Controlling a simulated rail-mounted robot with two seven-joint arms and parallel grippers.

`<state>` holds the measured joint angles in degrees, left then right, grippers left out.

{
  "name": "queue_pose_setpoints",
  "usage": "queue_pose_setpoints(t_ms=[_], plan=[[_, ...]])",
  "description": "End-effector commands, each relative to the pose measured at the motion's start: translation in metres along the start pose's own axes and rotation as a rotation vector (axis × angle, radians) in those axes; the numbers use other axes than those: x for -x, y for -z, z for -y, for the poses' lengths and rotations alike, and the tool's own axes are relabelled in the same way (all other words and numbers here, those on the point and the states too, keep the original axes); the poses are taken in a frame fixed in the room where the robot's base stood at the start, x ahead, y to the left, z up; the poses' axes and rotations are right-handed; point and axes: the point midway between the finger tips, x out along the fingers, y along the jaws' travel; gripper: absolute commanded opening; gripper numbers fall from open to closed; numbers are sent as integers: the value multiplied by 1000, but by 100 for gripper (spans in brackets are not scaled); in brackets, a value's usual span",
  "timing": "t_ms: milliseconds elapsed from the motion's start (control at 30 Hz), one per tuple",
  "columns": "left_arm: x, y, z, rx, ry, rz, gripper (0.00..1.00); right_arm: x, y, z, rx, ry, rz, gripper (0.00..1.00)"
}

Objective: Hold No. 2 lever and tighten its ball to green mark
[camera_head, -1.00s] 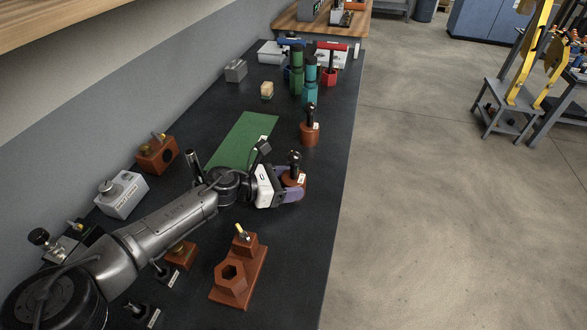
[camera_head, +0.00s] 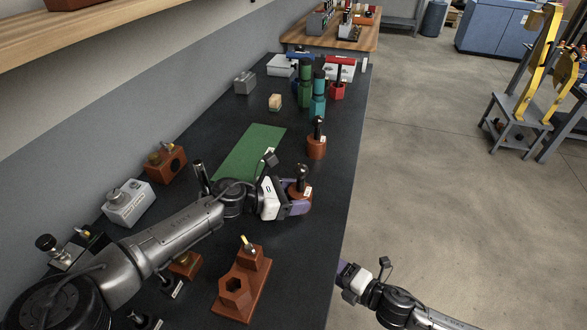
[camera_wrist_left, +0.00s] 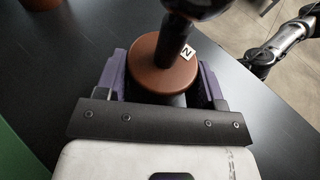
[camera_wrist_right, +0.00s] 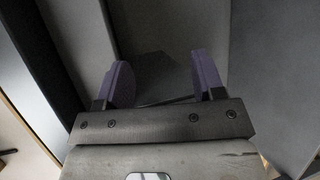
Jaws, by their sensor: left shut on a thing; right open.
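The No. 2 lever is a round brown base (camera_wrist_left: 150,78) with a black stem and ball (camera_head: 302,170) and a white "2" tag (camera_wrist_left: 188,52). It stands upright near the bench's right edge. My left gripper (camera_head: 300,202) is shut around its base, with a purple finger on each side in the left wrist view (camera_wrist_left: 165,85). The green mark on the lever cannot be made out. My right gripper (camera_head: 345,272) is open and empty beyond the bench's right edge, its purple fingers apart in the right wrist view (camera_wrist_right: 160,85).
A similar brown lever (camera_head: 317,145) stands just behind. A brown hex-socket block (camera_head: 238,290) is in front. A green mat (camera_head: 248,155) and a grey box (camera_head: 128,203) lie left. Green and teal tools (camera_head: 305,85) stand farther back.

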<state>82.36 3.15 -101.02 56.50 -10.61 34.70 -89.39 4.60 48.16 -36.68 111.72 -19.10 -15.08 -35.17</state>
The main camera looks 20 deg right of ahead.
Motion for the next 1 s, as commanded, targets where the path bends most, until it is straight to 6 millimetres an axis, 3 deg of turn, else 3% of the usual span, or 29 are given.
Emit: queue_pose_setpoints(t_ms=[33,167,367,433,600,700,833,1000], plan=[[0,0,0,0,1,0,30,-5,-19,-12,120,-33,-38,62],[0,0,0,0,0,0,30,-6,-59,-34,410,-93,-151,62],[0,0,0,0,0,0,30,13,-127,-59,799,-109,-311,62],[0,0,0,0,0,0,30,17,-140,-80,906,-135,-340,62],[0,0,0,0,1,0,30,5,-120,-168,1117,-325,-294,62],[0,0,0,0,0,0,30,3,-107,-206,1191,-409,-251,62],[0,0,0,0,0,0,30,4,-96,-236,1252,-478,-210,62],[0,0,0,0,0,0,30,-1,-88,-254,1283,-515,-189,62]])
